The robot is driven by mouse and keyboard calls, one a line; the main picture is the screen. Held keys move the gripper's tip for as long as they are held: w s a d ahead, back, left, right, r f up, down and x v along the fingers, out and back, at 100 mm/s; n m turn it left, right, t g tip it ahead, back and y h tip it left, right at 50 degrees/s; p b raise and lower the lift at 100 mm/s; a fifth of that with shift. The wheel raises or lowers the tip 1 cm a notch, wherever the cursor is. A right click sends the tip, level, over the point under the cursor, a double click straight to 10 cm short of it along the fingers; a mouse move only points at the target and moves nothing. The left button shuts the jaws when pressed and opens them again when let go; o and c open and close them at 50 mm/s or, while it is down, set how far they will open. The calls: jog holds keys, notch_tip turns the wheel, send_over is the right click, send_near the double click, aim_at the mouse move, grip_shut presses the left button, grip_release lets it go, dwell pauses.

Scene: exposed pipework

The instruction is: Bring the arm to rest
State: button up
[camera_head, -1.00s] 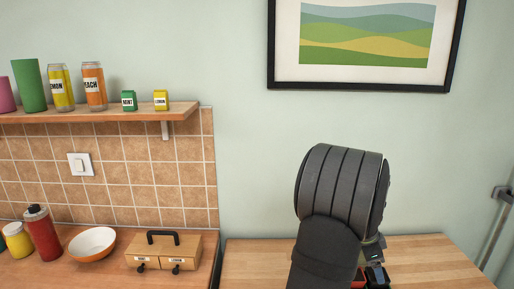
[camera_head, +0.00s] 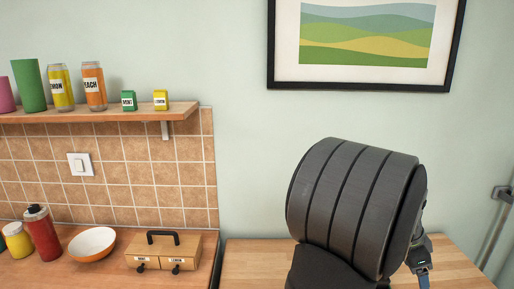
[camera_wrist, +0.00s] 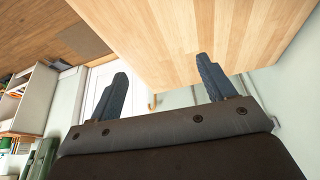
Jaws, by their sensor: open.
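My gripper (camera_wrist: 162,88) shows in the wrist view with its two dark fingers wide apart and nothing between them. In the head view my arm's thick dark links fill the lower right, and only part of the gripper (camera_head: 421,270) shows past them at the right. The gripper is over or near the wooden table (camera_head: 258,262). The same light wooden surface (camera_wrist: 185,35) lies beyond the fingertips in the wrist view. Whether anything lies on the table behind my arm is hidden.
At left, a counter holds a wooden box (camera_head: 163,252), an orange bowl (camera_head: 92,243), a red bottle (camera_head: 43,235) and a yellow jar (camera_head: 17,241). A shelf (camera_head: 120,113) with cans and small boxes hangs above. A framed picture (camera_head: 366,45) hangs on the wall.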

jog(key=s+d, duration=0.2)
jog(key=s, duration=1.4)
jog(key=shift+n, duration=0.3)
jog(key=shift+w+a+f, duration=0.25)
jog(key=shift+w+f, duration=1.25)
jog(key=shift+w, duration=0.35)
jog(key=shift+w+a+f, duration=0.25)
jog(key=shift+w+f, duration=1.2)
jog(key=shift+w, duration=0.4)
jog(key=shift+w+a+f, duration=0.25)
jog(key=shift+w+f, duration=1.25)
jog(key=shift+w, duration=0.35)
jog(key=o, duration=0.5)
jog(key=w+a+n+t, duration=0.4)
jog(key=a, duration=0.1)
jog(key=w+a+n+t, duration=0.2)
jog(key=w+a, duration=0.1)
jog(key=shift+a+r+h, duration=0.1)
jog(key=shift+r+h, duration=0.05)
jog(key=shift+h, duration=0.25)
jog(key=w+a+r+n+t+h, duration=0.1)
jog(key=a+r+n+t, duration=0.15)
jog(key=a, duration=0.25)
jog(key=w+a+r+n+t, duration=0.1)
jog(key=a+r+n+t, duration=0.1)
jog(key=a+n+t, duration=0.2)
jog(key=x, duration=0.9)
jog(key=shift+w+d, duration=0.15)
jog(key=shift+d, duration=0.05)
